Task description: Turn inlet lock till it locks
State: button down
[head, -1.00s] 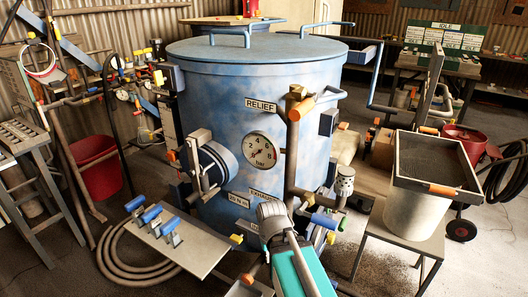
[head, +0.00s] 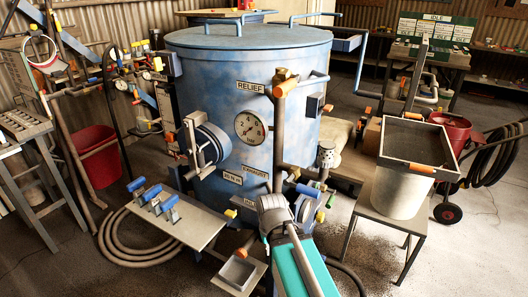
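The blue blast pot (head: 225,100) stands upright in the middle of the head view, with a round pressure gauge (head: 250,128) on its front. I cannot single out the inlet lock; low on the pot's front, a label (head: 249,200) is partly covered and too small to read. Several fittings with blue and orange handles (head: 308,190) cluster at the lower right of the pot. My teal arm reaches up from the bottom edge, its grey end (head: 275,213) in front of the pot's lower front. My gripper's fingers cannot be made out, nor any contact.
A side hatch (head: 207,147) juts from the pot's left front. A plate with blue levers (head: 180,222) and a small grey tray (head: 239,272) lie in front. A bucket (head: 398,187) under a sieve (head: 414,145) stands right. Coiled hose (head: 112,245) lies on the floor left.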

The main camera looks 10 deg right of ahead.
aim_at(229, 213)
jog(key=u, duration=0.05)
jog(key=k, duration=0.7)
jog(key=u, duration=0.9)
jog(key=i, duration=1.2)
jog(key=z, duration=0.8)
